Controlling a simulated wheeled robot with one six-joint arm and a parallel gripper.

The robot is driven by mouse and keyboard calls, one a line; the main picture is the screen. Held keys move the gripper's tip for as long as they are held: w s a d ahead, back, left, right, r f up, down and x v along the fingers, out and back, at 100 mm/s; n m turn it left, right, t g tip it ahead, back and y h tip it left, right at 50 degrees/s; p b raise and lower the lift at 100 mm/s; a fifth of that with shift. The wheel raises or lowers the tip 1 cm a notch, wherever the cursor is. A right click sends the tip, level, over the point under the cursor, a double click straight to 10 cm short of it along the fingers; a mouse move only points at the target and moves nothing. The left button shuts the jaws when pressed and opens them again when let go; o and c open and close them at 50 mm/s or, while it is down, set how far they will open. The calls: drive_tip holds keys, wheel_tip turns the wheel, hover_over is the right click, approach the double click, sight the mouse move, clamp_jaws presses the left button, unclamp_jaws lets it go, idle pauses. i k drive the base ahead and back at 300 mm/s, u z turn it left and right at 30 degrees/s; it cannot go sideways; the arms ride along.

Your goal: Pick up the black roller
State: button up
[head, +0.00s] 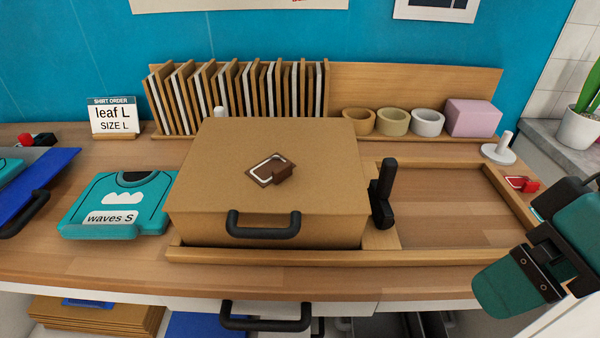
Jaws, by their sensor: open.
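A black upright piece (382,193) with a thick lower end stands against the right side of the brown box (265,180). It looks like the black roller, though its shape is too small to be certain. My gripper (537,262) is at the right edge, with teal and black parts. It is open, with nothing seen between its fingers. It is well to the right of the black piece and apart from it, over the front right of the bench.
The wooden-framed area (460,205) between black piece and gripper is mostly clear. A white post (500,150) and a small red item (522,184) stand at its right. Several rolls (393,122) and a pink block (473,118) are behind. A teal shirt (118,205) lies left.

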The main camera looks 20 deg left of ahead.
sight(380, 189)
drive_tip(key=z, duration=1.8)
drive_tip(key=k, duration=1.1)
drive_tip(key=u, duration=1.1)
drive_tip(key=i, duration=0.5)
